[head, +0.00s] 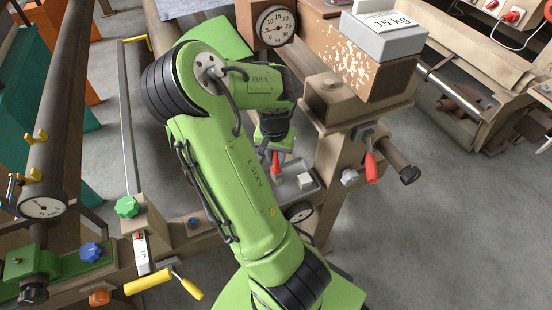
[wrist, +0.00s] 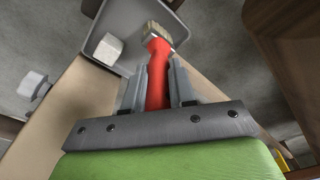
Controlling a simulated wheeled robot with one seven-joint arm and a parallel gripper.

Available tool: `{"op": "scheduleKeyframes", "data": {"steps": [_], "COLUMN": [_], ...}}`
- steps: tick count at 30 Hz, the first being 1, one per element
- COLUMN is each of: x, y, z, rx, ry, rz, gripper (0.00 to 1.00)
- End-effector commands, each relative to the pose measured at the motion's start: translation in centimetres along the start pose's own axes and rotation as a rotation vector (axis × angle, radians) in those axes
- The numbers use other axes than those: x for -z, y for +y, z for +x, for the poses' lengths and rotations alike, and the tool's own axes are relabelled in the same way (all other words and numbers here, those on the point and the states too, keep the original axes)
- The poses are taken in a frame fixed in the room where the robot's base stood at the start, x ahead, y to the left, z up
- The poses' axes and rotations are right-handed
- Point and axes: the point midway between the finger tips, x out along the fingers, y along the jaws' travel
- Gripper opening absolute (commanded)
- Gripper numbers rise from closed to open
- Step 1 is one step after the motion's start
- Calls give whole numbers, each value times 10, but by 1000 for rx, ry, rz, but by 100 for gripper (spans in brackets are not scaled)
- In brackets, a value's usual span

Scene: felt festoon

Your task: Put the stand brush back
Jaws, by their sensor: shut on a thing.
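The brush (wrist: 157,70) has a red handle and pale bristles (wrist: 154,30). In the wrist view its handle runs between the two grey fingers of my gripper (wrist: 160,84), which is shut on it. The bristle end points away from my gripper, in front of the grey tray (wrist: 125,22); I cannot tell whether it touches the tray. In the head view the red handle (head: 276,160) shows below my gripper (head: 275,147), above the tray (head: 312,190). The fingers are mostly hidden there.
A white block (wrist: 108,48) sits in the tray, also seen in the head view (head: 305,180). A red-handled lever (head: 370,165) is to the right on the machine frame. A grey 15 kg weight (head: 383,38) stands on a worn block above.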

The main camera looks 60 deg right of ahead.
Motion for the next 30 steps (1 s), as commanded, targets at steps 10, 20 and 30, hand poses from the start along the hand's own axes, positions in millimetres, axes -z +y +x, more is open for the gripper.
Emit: {"op": "scheduleKeyframes", "data": {"steps": [10,20,30], "x": [0,0,2], "y": [0,0,-2], "z": [4,3,-47], "rx": [1,1,7], "ry": [1,1,5], "rz": [-1,-1,-3], "gripper": [26,50,50]}}
